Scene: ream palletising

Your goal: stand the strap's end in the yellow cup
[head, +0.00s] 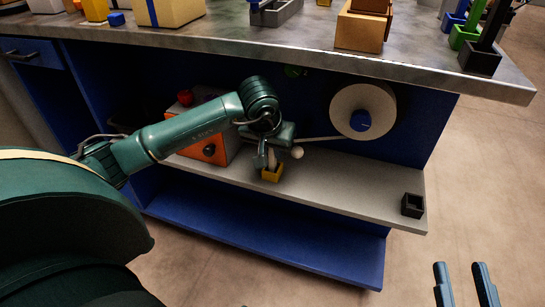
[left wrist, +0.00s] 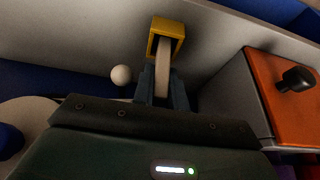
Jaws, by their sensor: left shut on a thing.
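The yellow cup (head: 271,174) is a small square cup on the grey shelf under the counter. My left gripper (head: 269,160) is just above it, shut on the pale strap. In the left wrist view the strap (left wrist: 163,82) runs between the fingers (left wrist: 161,90), and its end lies within the mouth of the yellow cup (left wrist: 166,25). I cannot tell whether it touches the cup's bottom. The strap (head: 322,138) also runs from a white roll (head: 348,98) towards the gripper. My right gripper (head: 467,285) is open and empty over the floor at lower right.
A white ball (head: 297,152) is close beside the left gripper; it also shows in the wrist view (left wrist: 121,75). An orange-fronted box (head: 222,150) with a black knob stands left of the cup. A black cup (head: 412,206) stands at the shelf's right end. The counter (head: 290,35) overhangs.

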